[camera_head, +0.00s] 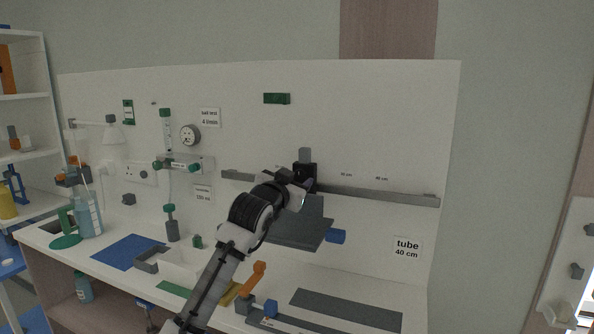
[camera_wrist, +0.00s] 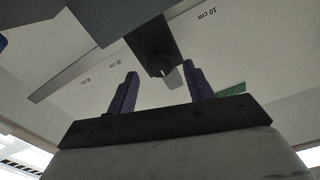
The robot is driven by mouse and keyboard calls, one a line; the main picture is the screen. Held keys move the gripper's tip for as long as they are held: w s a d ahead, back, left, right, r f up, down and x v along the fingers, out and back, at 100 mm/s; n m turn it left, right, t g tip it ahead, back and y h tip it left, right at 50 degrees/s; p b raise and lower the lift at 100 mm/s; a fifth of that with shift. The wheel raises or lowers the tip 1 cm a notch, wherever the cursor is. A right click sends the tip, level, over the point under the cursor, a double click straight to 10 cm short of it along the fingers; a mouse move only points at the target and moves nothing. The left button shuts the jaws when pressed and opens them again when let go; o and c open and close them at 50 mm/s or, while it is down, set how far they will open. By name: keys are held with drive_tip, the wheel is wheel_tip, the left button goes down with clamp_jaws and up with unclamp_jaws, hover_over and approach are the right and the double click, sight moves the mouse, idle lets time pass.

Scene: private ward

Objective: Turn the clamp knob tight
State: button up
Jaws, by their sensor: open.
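The black clamp (camera_head: 305,172) sits on a grey rail (camera_head: 380,195) along the white wall panel, with a grey piece rising above it. In the wrist view, a dark round knob (camera_wrist: 160,65) with a small white mark faces the camera under the clamp's dark body (camera_wrist: 145,38). My gripper (camera_wrist: 161,80) is open, its two purple fingers apart on either side of the knob in the picture. I cannot tell whether they touch it. In the head view my gripper (camera_head: 300,192) is just below the clamp and partly hides it; the knob is not clear there.
The counter below holds a blue mat (camera_head: 128,251), an orange-handled item (camera_head: 253,278) and a dark strip (camera_head: 345,309).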

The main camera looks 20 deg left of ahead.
drive_tip(key=shift+w, duration=0.9)
drive_tip(key=shift+c, duration=0.3)
drive_tip(key=c, duration=0.9)
